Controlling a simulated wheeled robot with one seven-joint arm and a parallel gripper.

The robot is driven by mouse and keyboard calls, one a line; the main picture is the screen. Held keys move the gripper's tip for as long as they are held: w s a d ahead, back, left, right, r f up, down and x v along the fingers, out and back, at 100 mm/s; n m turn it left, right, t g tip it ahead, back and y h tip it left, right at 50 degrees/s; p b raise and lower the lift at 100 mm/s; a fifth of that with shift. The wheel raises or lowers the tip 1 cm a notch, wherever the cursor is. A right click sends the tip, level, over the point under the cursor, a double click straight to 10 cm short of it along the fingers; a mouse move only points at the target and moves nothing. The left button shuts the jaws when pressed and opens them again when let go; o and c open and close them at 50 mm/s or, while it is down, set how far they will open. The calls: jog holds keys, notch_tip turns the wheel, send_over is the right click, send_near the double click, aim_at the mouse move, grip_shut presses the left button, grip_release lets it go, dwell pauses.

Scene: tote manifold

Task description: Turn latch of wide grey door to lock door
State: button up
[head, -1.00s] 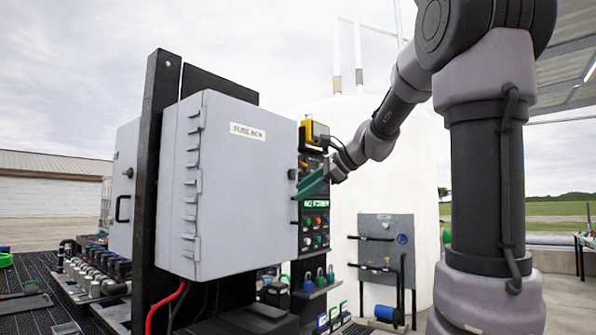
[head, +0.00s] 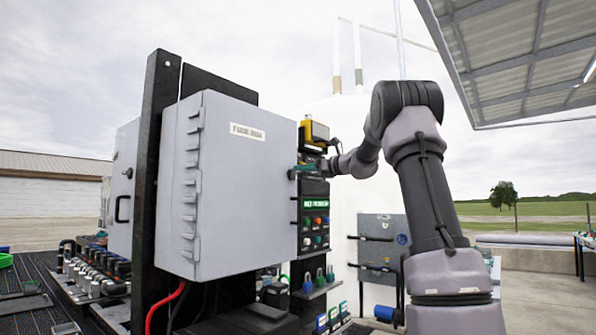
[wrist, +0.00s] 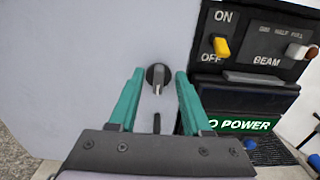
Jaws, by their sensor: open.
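The wide grey door (head: 235,190) is the front of a large grey box with a white label and hinges on its left edge, and it looks closed. Its latch (wrist: 158,77), a round dark knob with a lighter grey lever, shows in the wrist view. My gripper (wrist: 159,72) is open, with one green finger on each side of the latch; whether they touch it cannot be told. In the head view my gripper (head: 303,170) is at the door's right edge, and the latch cannot be made out there.
A black control panel (head: 315,215) with coloured buttons and a green display stands right beside the door. The wrist view shows a yellow on/off switch (wrist: 221,46) close by. A dark post (head: 155,150) and a second grey box (head: 123,175) with a black handle are at left.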

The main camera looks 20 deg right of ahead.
aim_at(293, 175)
jog(key=shift+x, duration=1.5)
grip_shut()
